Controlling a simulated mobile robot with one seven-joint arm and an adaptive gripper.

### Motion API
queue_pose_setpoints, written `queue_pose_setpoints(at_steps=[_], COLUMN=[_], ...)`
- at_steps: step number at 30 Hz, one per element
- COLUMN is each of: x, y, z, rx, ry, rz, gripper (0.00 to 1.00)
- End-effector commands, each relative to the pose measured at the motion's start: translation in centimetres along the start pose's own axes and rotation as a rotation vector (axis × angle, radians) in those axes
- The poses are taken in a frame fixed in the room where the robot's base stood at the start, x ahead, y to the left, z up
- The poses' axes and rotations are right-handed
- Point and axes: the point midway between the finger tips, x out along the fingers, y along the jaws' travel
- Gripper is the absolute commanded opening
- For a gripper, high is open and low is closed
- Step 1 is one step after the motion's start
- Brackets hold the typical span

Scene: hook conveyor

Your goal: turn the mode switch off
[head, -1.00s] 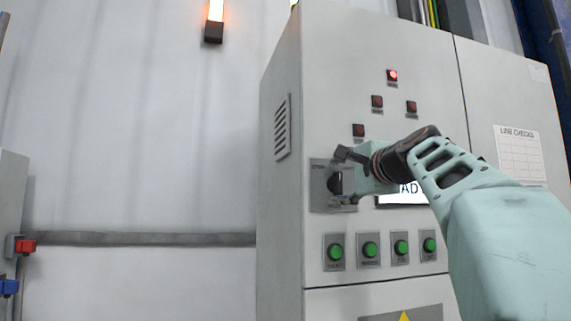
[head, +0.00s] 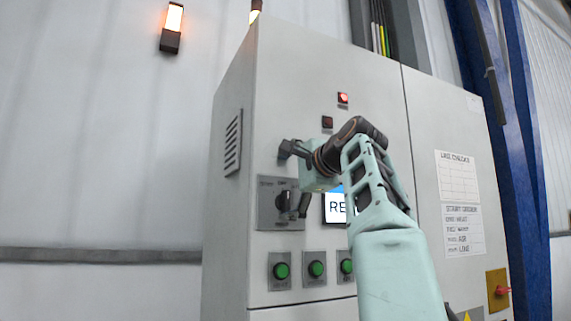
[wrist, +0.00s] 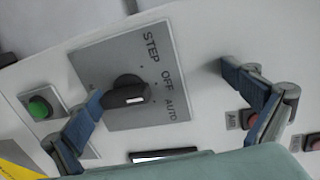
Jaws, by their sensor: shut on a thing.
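The mode switch (head: 284,203) is a black knob on a grey plate on the cabinet front. In the wrist view its knob (wrist: 124,91) sits beside the words STEP, OFF and AUTO. Its handle points to the OFF and AUTO side; I cannot tell which of the two. My gripper (head: 297,178) is at the plate, its lower finger right beside the knob and its upper finger above the plate. In the wrist view my gripper (wrist: 160,82) has the knob between its fingers, close to the left one. It is shut on the switch, though the contact is not clear.
Green buttons (head: 316,269) sit below the switch and a lit display (head: 337,207) to its right, partly hidden by my arm. A red lamp (head: 343,98) glows above. Paper sheets (head: 457,178) hang on the right door. Open floor space is not visible.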

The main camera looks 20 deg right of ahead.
Motion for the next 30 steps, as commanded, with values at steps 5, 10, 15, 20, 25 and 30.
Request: queue_pose_setpoints(at_steps=[5, 10, 15, 20, 25, 30], x=[-2.8, -2.9, -2.9, -0.9, -1.5, -2.7], y=[-6.2, -6.3, -6.4, -1.3, -1.0, -0.7], z=[0.4, 0.5, 0.6, 0.5, 0.5, 0.6], rx=[-0.027, -0.027, -0.027, -0.004, -0.004, -0.006], ry=[0.042, 0.040, 0.039, -0.004, -0.004, -0.004], rz=[-0.137, -0.135, -0.136, 0.018, 0.018, 0.017], gripper=[0.81, 0.81, 0.81, 0.81, 0.77, 0.65])
